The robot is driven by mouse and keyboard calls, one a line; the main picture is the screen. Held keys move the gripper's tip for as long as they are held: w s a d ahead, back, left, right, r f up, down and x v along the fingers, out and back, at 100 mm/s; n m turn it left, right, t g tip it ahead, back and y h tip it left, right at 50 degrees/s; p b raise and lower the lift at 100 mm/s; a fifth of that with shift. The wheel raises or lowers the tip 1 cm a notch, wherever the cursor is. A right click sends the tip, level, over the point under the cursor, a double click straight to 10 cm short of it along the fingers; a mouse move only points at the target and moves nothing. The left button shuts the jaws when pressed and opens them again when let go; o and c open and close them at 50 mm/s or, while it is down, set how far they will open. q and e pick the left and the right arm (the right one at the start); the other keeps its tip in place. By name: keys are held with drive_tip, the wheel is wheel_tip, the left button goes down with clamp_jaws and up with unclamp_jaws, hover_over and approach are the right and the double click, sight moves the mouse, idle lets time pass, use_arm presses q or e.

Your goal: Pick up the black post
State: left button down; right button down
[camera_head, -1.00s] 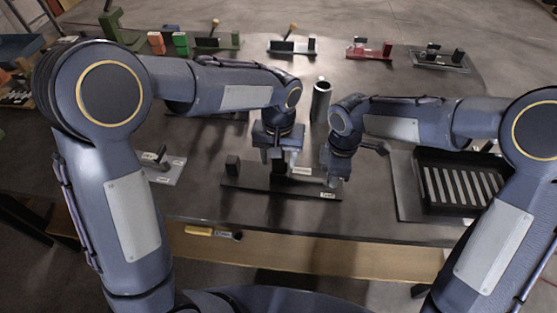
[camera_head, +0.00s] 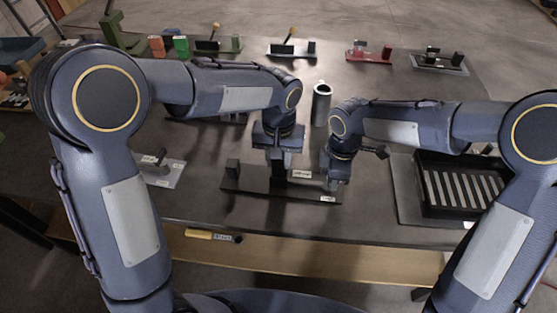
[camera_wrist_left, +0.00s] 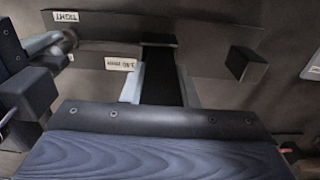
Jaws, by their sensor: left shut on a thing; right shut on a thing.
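The black post (camera_wrist_left: 161,78) stands between the two pale fingers of my left gripper (camera_wrist_left: 162,90) in the left wrist view. In the head view my left gripper (camera_head: 278,168) points down and is shut on the post (camera_head: 278,181), hiding its upper part. The post is at the middle of a long dark fixture plate (camera_head: 255,191) with a "TIGHT" label. My right gripper (camera_head: 335,184) is shut at the right end of a grey labelled bar (camera_head: 305,175) on the fixture. Its exact grip is partly hidden.
A black block (camera_head: 232,168) rises from the fixture's left end. A black slotted tray (camera_head: 460,185) lies to the right, a grey cylinder (camera_head: 321,105) stands behind. A small grey fixture (camera_head: 160,172) lies to the left. Several fixtures line the table's back.

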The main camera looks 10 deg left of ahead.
use_arm(q)
wheel_tip(320, 180, up, 6)
drive_tip(key=shift+r, duration=0.1)
drive_tip(key=s, duration=1.8)
drive_tip(key=shift+d, duration=0.3)
use_arm(e)
drive_tip(key=c, duration=1.2)
unclamp_jaws()
drive_tip(key=shift+r, duration=0.15)
wheel_tip(320, 180, up, 12)
drive_tip(key=shift+f, duration=0.15)
use_arm(q)
drive_tip(key=shift+s, duration=0.1)
use_arm(e)
drive_tip(key=shift+s, duration=0.1)
